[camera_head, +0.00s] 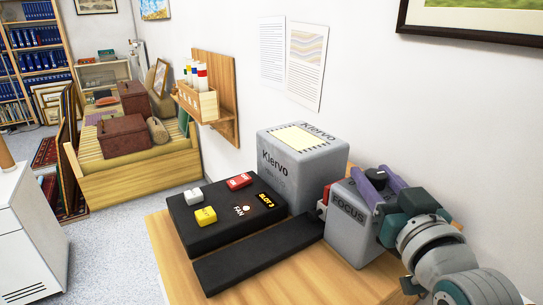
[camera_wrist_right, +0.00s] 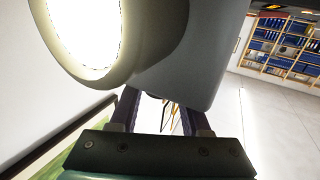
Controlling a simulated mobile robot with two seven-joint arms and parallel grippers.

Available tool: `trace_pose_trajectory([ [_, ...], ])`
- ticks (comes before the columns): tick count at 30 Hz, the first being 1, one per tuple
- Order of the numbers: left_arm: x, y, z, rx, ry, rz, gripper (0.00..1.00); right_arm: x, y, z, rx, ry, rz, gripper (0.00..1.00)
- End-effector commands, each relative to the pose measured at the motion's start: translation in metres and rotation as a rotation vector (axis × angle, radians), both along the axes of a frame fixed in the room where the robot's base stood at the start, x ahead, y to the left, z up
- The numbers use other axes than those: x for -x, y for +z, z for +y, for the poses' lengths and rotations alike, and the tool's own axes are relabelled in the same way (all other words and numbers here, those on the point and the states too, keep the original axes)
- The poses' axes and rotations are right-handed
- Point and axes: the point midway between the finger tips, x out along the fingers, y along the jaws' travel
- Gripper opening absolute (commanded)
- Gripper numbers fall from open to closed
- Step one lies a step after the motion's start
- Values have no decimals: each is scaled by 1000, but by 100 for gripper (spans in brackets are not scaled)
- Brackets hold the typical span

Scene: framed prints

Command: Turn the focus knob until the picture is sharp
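A grey box marked FOCUS (camera_head: 352,227) stands on the wooden table at the right in the head view. A small dark part (camera_head: 376,176), which looks like the knob, shows at its top. My right gripper (camera_head: 378,180) has its two purple fingers on either side of this dark part. The fingers are apart; whether they press on it cannot be told. In the right wrist view a grey housing with a bright round face (camera_wrist_right: 90,35) hides the fingertips of my right gripper (camera_wrist_right: 160,110). My left gripper is out of view. The picture to be focused is not identifiable.
A grey Kiervo box (camera_head: 300,165) stands beside the FOCUS box. A black button panel (camera_head: 215,233) and a long black bar (camera_head: 260,258) lie to its left on the wooden table (camera_head: 168,255). A wall shelf (camera_head: 225,95) holds tubes. Bare tabletop shows in front.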

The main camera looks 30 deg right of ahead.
Motion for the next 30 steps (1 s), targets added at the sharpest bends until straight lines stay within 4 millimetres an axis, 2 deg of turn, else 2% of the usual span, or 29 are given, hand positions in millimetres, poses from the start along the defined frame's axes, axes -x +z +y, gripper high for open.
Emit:
trace_pose_trajectory([
  [1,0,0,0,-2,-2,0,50,0,0,0,0,0,0,54],
  [6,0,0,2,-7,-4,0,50,0,0,0,0,0,1,72],
  [16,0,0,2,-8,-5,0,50,6,-1,2,-1,1,2,72],
  [30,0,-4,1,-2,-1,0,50,82,-2,32,-2,0,2,72],
])
